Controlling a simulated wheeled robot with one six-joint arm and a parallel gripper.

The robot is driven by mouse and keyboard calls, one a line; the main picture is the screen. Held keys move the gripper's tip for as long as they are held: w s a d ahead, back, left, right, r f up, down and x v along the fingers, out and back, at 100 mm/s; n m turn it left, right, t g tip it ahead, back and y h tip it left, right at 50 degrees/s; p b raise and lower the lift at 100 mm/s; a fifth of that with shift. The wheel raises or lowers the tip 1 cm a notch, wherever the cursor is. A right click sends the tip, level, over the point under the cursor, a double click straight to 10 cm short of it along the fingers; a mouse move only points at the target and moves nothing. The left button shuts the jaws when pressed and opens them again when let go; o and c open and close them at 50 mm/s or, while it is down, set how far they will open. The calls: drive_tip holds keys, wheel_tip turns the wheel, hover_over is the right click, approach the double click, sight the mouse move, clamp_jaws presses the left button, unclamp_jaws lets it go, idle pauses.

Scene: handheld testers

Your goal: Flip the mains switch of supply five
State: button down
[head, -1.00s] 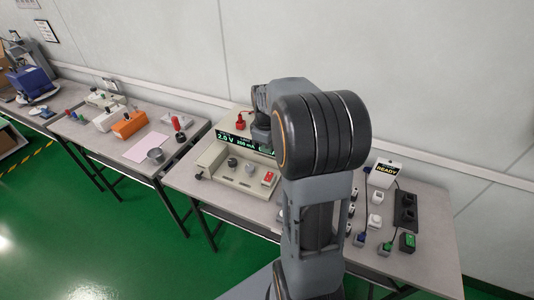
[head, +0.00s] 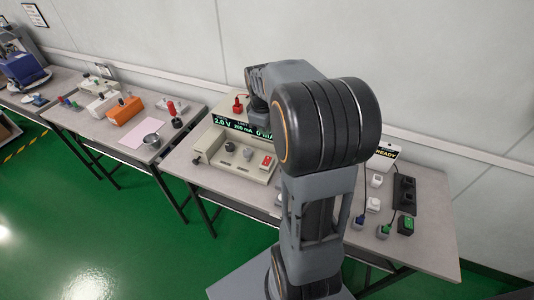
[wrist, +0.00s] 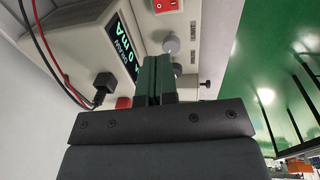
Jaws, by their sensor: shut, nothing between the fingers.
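A beige bench supply (head: 208,151) stands on the middle table in the head view, with a lit green display reading 2.0 V, 200 mA and 0 mA. I cannot read a unit number on it. A red rocker switch (head: 266,162) sits at the right of its lower front ledge, beside two knobs. In the wrist view the red switch (wrist: 166,5) is at the top edge, partly cut off. My gripper (wrist: 157,62) is shut and empty, over the supply's front and apart from the switch in the picture. In the head view my arm hides the fingers.
In the wrist view, grey knobs (wrist: 171,45) lie close by the fingertips, and a black plug (wrist: 103,84) with cables is at left. A READY box (head: 386,153) and small testers stand at right. Another table (head: 93,127) with testers is at left.

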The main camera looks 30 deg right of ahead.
sight(267, 158)
drive_tip(key=f, duration=0.4)
drive_tip(key=d+f, duration=0.1)
drive_tip(key=f, duration=0.4)
drive_tip(key=w+f, duration=0.1)
drive_tip(key=f, duration=0.4)
drive_tip(key=shift+d, duration=0.2)
